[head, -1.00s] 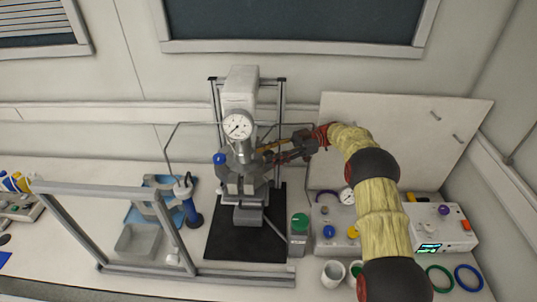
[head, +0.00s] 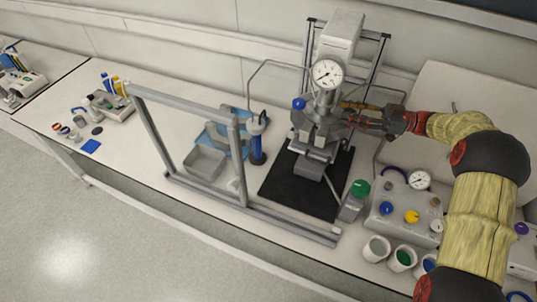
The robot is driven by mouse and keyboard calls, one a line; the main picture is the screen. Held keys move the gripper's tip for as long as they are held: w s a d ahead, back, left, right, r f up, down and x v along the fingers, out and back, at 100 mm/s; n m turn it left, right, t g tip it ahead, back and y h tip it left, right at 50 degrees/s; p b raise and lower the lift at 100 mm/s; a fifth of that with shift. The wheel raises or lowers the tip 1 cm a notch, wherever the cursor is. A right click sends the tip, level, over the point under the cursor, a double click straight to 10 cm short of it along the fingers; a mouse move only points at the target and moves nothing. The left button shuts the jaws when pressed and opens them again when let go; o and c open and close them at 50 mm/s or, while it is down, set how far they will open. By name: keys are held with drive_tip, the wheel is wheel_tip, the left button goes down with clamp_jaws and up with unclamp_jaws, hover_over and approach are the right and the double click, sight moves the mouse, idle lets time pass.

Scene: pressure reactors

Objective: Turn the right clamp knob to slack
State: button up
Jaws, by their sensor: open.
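The pressure reactor (head: 318,135) stands on a black mat (head: 270,185) under a round white gauge (head: 328,74). My gripper (head: 352,113) reaches in from the right and is open at the right side of the reactor head, beside the clamp. The right clamp knob is too small and too covered by my fingers to make out. I cannot tell whether the fingers touch it. A blue knob (head: 299,103) shows on the left of the reactor head.

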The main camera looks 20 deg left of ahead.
drive_tip(key=shift+f+m+t+h+b, duration=0.15)
drive_tip(key=shift+m+t+b, duration=1.1)
drive_tip(key=shift+t, duration=0.85)
drive_tip(key=shift+r+m+t+h+b, duration=0.15)
drive_tip(key=shift+m+t+b, duration=0.75)
drive_tip(key=shift+m+t, duration=0.9)
drive_tip(key=m+t+h+b, duration=0.1)
drive_tip(key=t, duration=0.1)
drive_tip(key=m+t+h+b, duration=0.1)
drive_tip(key=t+b, duration=0.1)
drive_tip(key=shift+f+t+b, duration=0.15)
drive_tip(key=shift+t+b, duration=0.15)
drive_tip(key=m+t+h+b, duration=0.3)
drive_tip(key=t+b, duration=0.1)
drive_tip(key=b, duration=0.1)
drive_tip(key=shift+s+a+m+h+b, duration=0.1)
drive_tip(key=shift+m+h+b, duration=0.2)
drive_tip(key=shift+m, duration=0.05)
drive_tip(key=m+t+h+b, duration=0.2)
drive_tip(key=h, duration=0.1)
drive_tip(key=shift+m+b, duration=0.3)
drive_tip(key=shift+b, duration=0.05)
drive_tip(key=shift+r+m+t+h, duration=0.2)
drive_tip(key=shift+m+t+h, duration=0.3)
drive_tip(key=shift+h, duration=0.4)
drive_tip(key=shift+m+t+h, duration=0.3)
drive_tip(key=shift+m+h, duration=0.2)
drive_tip(key=shift+h, duration=0.3)
